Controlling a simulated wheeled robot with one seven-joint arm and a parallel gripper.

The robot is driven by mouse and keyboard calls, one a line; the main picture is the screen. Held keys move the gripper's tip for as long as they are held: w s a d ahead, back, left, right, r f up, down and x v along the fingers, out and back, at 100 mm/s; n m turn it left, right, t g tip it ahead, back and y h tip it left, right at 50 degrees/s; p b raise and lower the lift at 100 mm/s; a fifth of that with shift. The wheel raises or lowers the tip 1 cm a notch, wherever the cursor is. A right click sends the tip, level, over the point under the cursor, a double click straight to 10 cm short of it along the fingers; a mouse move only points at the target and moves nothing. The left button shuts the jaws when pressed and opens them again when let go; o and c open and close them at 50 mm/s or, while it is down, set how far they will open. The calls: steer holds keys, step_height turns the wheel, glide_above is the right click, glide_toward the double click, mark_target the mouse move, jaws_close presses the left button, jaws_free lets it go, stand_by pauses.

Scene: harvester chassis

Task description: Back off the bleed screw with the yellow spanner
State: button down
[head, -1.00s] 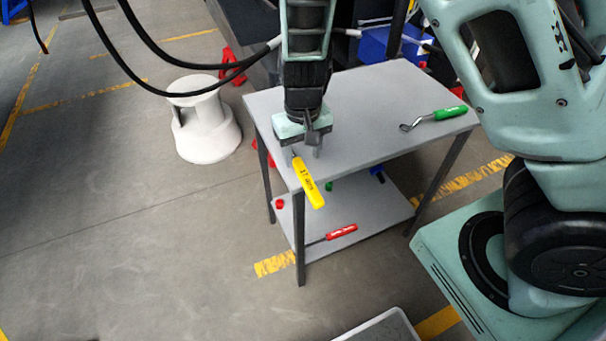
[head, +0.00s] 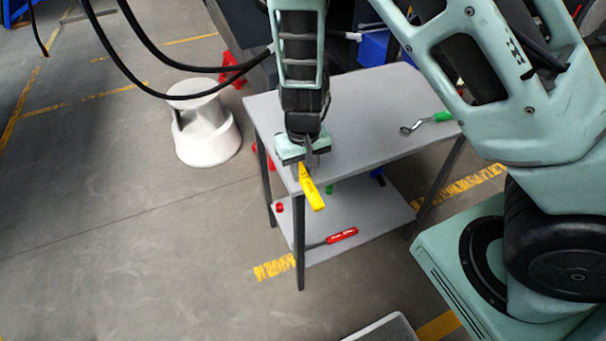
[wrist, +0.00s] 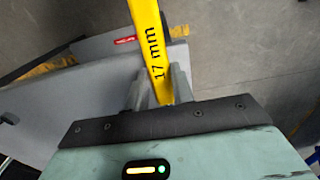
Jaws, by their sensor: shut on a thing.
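My gripper (head: 304,170) points down over that corner and is shut on the spanner. In the wrist view the yellow spanner (wrist: 149,40) runs up from between the two fingers (wrist: 158,88), and "17 mm" reads on its handle. The spanner's metal end is hidden by my gripper. I cannot make out the bleed screw in either view.
A green-handled spanner (head: 425,122) lies on the right of the table top (head: 365,100). A red-handled tool (head: 341,236) and small parts lie on the lower shelf (head: 375,215). A white step stool (head: 205,130) stands left. Black hoses (head: 150,50) hang at upper left.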

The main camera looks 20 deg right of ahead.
steer(key=shift+r, duration=0.1)
step_height(320, 180, up, 10)
steer(key=p, duration=0.1)
steer(key=shift+p, duration=0.4)
steer(key=c, duration=1.8)
jaws_free()
steer(key=shift+c, duration=0.2)
jaws_close()
